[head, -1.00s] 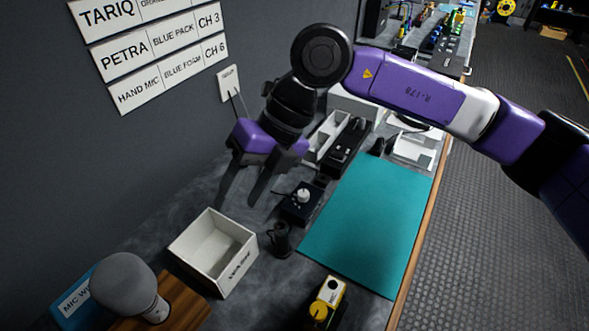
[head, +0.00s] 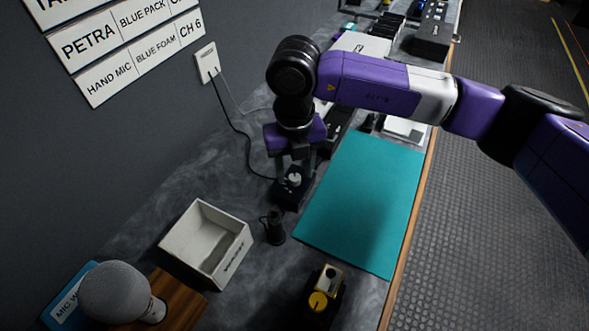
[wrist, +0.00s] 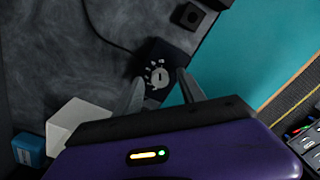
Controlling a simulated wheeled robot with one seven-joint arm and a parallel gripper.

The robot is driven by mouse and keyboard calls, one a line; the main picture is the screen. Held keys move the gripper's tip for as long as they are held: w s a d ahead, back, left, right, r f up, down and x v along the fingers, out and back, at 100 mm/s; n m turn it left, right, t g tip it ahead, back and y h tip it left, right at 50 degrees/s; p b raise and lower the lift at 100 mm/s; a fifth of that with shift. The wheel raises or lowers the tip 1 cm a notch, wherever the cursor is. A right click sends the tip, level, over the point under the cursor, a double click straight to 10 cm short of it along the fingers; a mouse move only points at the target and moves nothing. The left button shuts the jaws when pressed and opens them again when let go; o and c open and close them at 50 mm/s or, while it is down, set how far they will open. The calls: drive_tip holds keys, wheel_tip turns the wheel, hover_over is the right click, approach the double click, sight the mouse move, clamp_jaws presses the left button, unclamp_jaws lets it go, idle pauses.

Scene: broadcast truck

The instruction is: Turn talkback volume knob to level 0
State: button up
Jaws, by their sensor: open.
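A small black box (head: 284,195) with a pale round knob (head: 294,180) on top stands on the grey counter, left of the teal mat. The knob also shows in the wrist view (wrist: 159,77), with pale dial marks around part of it; its exact setting is too small to read. My gripper (head: 296,168) points down over this box, its fingers spread around the knob's position. In the wrist view, the fingertips (wrist: 160,85) are on either side of the knob; contact cannot be told. No legible talkback label shows.
A white open box (head: 207,243) and a dark cylindrical holder (head: 274,228) stand nearby. A yellow-knobbed device (head: 322,297) and a grey foam-topped mic (head: 118,292) are in front. A cable runs from the wall plate (head: 206,62). The teal mat (head: 363,200) is clear.

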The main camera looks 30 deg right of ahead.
drive_tip(key=shift+f, duration=0.5)
drive_tip(key=shift+c, duration=0.2)
clamp_jaws()
